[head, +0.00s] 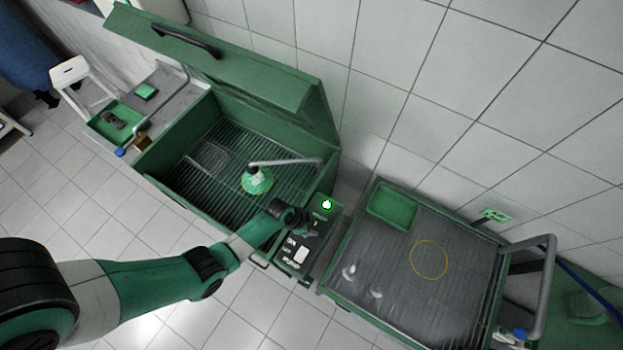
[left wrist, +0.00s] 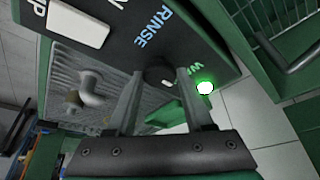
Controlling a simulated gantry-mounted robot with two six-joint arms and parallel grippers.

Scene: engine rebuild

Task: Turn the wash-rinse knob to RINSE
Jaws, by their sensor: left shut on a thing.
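The black wash-rinse knob (left wrist: 157,76) is on the dark control panel (left wrist: 115,35), between my left gripper's fingertips. My left gripper (left wrist: 160,80) is shut on it. The RINSE label (left wrist: 152,27) is beside the knob, and a partly hidden label starting with W is on its other side, near a lit green lamp (left wrist: 205,88). The fingers hide part of the knob, so I cannot tell which way it points. In the head view, my left gripper (head: 300,217) is over the panel (head: 298,252), by the lit lamp (head: 326,204). My right gripper is not in view.
An open green wash cabinet (head: 180,165) with a slatted floor and a spout (head: 285,162) adjoins the panel. To the right, a green-edged work table (head: 440,290) bears a green tray (head: 392,207) and a yellow ring (head: 428,260). A white rocker (left wrist: 75,22) is near the knob.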

